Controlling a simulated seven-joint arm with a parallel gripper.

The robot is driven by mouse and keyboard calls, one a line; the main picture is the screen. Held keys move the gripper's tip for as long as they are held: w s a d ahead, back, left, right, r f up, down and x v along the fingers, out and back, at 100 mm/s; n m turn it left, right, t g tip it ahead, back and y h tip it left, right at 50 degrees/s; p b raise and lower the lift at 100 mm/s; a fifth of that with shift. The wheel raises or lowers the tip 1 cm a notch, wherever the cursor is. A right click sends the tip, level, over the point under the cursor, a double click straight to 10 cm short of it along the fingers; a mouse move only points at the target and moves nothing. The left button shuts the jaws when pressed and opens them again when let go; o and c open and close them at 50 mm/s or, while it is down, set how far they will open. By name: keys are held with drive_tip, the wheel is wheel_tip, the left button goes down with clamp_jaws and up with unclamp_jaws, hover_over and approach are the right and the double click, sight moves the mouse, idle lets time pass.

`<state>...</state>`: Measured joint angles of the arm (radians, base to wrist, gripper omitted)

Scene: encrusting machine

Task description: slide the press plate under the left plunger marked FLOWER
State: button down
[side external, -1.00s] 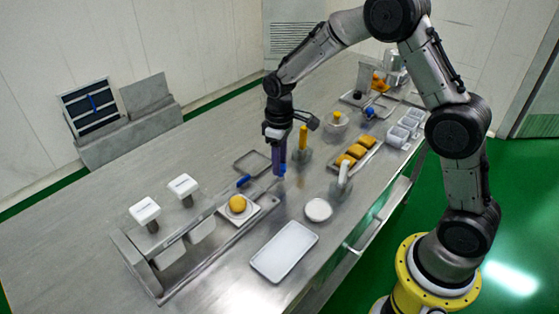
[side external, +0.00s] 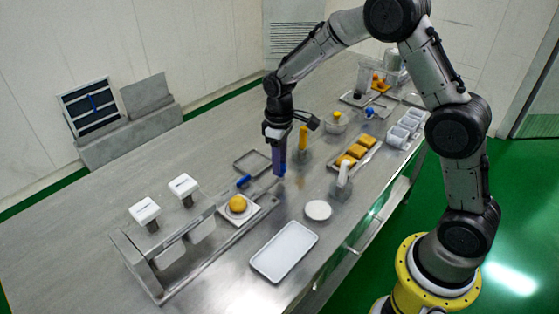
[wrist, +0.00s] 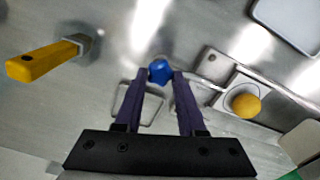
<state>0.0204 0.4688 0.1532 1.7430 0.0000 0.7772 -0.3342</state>
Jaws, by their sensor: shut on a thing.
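The press plate (side external: 254,216), a pale square with a yellow-orange ball (side external: 237,203) on it, lies on the metal track in front of the press. It also shows in the wrist view (wrist: 226,104), with a thin rod running from it to a blue knob (wrist: 160,71). My gripper (wrist: 161,76) is shut on this knob, its fingers on either side. In the side view my gripper (side external: 279,172) points down, behind and right of the plate. Two white-capped plungers stand over the track's near end: the left one (side external: 145,211) and the right one (side external: 183,186). Their markings are not readable.
A white tray (side external: 284,252) and a round white dish (side external: 318,210) stand right of the track. An empty metal frame tray (side external: 252,162) lies behind it. A yellow-handled tool (wrist: 45,62) stands near my gripper. The table's left side is bare.

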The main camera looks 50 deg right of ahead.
drive_tip(key=shift+a+r, duration=0.1)
idle(0.3)
hover_over(235, 210)
idle(0.6)
drive_tip(key=c, duration=0.5)
unclamp_jaws()
wheel_tip(235, 210, up, 14)
idle(0.4)
